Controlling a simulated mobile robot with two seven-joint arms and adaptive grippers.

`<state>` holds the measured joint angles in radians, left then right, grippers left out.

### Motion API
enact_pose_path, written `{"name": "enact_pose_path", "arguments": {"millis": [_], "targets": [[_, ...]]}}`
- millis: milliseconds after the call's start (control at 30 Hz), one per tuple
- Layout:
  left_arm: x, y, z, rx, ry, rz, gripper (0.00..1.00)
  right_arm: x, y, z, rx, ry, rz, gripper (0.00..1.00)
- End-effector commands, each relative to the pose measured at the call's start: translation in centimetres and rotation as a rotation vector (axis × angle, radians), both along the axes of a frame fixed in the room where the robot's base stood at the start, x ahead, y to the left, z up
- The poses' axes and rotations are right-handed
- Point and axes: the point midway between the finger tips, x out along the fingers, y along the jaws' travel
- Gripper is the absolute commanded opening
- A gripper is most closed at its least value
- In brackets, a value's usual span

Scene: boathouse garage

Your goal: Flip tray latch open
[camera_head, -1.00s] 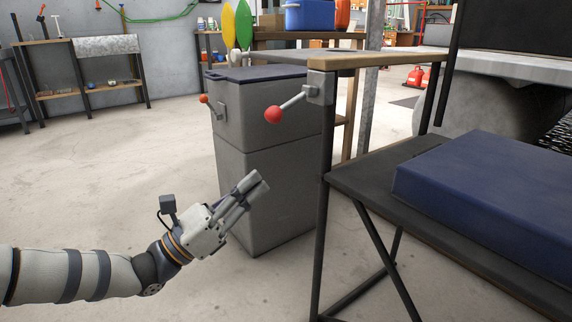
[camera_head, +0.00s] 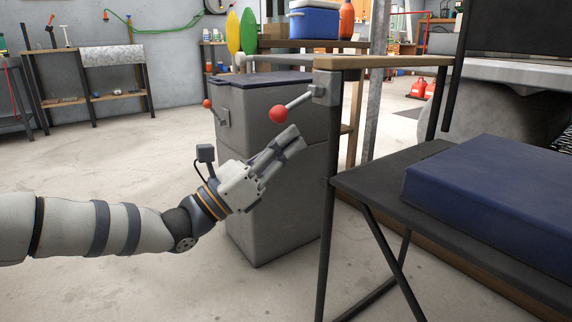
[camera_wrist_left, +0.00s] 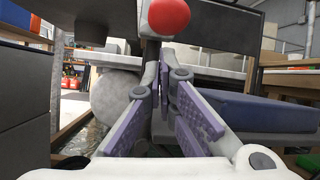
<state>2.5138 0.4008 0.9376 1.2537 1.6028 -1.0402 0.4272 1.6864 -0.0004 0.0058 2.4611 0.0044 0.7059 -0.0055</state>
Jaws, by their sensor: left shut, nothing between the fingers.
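The latch is a grey lever with a red ball knob (camera_head: 278,114), mounted by a grey bracket (camera_head: 325,88) on the corner of the wooden-edged tray (camera_head: 385,62). The lever slopes down and left from the bracket. My left gripper (camera_head: 295,137) is shut and empty, a little below and right of the knob in the head view, pointing up and right. In the left wrist view the red knob (camera_wrist_left: 169,15) shows at the top, beyond and above the fingers (camera_wrist_left: 172,85). I see no contact with the knob. My right gripper is not in view.
A grey cabinet (camera_head: 275,205) with an orange-knobbed lever (camera_head: 207,104) stands behind the gripper. A dark shelf (camera_head: 370,190) carries a navy box (camera_head: 490,190) at the right. The black frame leg (camera_head: 328,200) stands close right of the gripper. Floor at left is clear.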

Motion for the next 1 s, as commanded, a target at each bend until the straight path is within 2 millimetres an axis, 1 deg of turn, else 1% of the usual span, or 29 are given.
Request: {"name": "enact_pose_path", "arguments": {"millis": [33,167,533,700,1000], "targets": [[-0.1,0.4,0.3,0.001,0.0,0.0,0.0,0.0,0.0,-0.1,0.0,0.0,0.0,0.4],[-0.3,0.8,0.7,0.001,0.0,0.0,0.0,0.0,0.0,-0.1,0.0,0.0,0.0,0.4],[-0.4,0.9,0.8,0.003,0.003,0.0,0.0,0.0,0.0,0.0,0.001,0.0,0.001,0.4],[-0.6,1.1,1.4,0.031,0.022,0.0,0.0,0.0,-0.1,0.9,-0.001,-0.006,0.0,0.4],[-0.8,1.4,1.7,0.071,0.051,0.0,0.0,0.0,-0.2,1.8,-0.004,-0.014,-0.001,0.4]]}}
